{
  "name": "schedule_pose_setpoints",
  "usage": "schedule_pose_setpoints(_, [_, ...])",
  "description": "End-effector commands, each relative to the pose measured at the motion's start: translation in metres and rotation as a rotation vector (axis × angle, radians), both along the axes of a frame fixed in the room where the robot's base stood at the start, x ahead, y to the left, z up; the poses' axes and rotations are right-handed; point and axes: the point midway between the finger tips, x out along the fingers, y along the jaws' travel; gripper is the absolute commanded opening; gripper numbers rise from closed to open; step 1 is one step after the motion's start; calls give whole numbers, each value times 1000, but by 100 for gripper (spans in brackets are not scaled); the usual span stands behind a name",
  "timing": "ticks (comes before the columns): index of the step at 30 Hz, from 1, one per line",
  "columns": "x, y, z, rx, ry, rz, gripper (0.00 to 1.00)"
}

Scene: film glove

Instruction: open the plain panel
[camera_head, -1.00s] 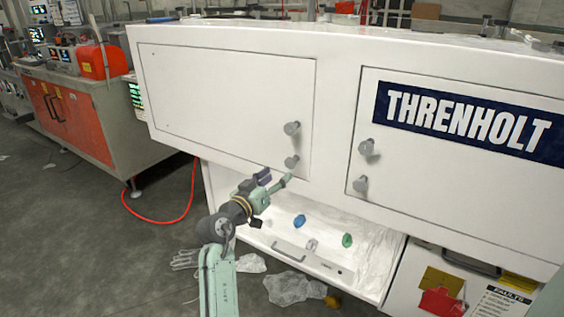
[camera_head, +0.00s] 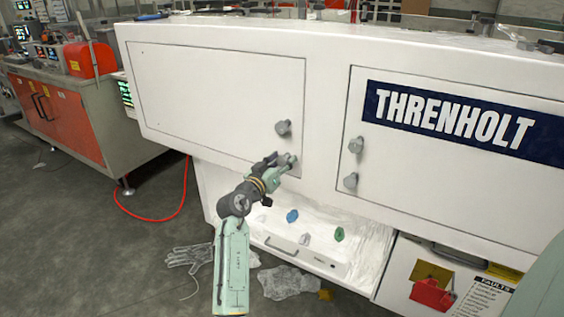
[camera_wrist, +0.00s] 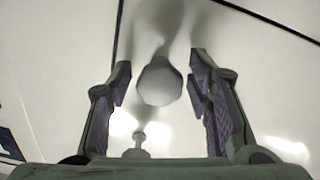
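The plain panel (camera_head: 210,95) is the blank white door at the left of the white machine, and it looks closed. It has two grey knobs near its lower right corner. The upper knob (camera_head: 283,127) is clear of my gripper. My gripper (camera_head: 285,160) is at the lower knob and largely hides it in the head view. In the wrist view my gripper (camera_wrist: 162,92) is open, with one finger on each side of a round grey knob (camera_wrist: 160,82). Gaps show between the knob and both fingers. A smaller knob (camera_wrist: 138,140) shows below it.
The panel labelled THRENHOLT (camera_head: 455,124) is to the right, with two knobs of its own. Below my gripper is an open white bay (camera_head: 355,255) holding small blue and green pieces. A glove (camera_head: 190,257) and crumpled plastic (camera_head: 290,283) lie on the floor.

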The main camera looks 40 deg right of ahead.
Motion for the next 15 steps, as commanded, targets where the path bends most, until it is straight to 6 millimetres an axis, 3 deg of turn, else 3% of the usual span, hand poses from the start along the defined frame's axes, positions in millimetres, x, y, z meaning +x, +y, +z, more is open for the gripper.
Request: schedule_pose_setpoints(15, [0, 0, 0, 0, 0, 0, 9])
